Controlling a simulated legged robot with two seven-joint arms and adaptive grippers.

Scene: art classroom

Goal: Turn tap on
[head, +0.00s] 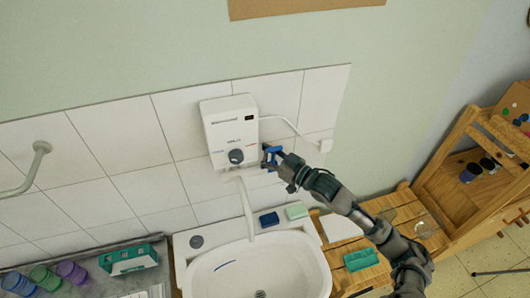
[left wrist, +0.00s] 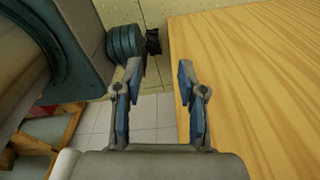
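A white wall-mounted water heater (head: 229,116) with a dark round knob (head: 236,156) on its lower front hangs on the tiles in the head view. A white spout (head: 246,208) runs down from it over the white sink (head: 318,272). My right gripper (head: 266,156), with blue finger pads, is at the heater's lower right side, to the right of the knob and apart from it. Its fingers look spread, with nothing seen between them. My left gripper (left wrist: 159,70) is open and empty in the left wrist view, beside a wooden surface (left wrist: 245,75); the head view does not show it.
A dark blue block (head: 269,219) and a pale green block (head: 297,211) lie on the sink's back rim. Colored cups (head: 45,277) and a green box (head: 128,259) stand left of the sink. Wooden furniture (head: 455,190) stands right.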

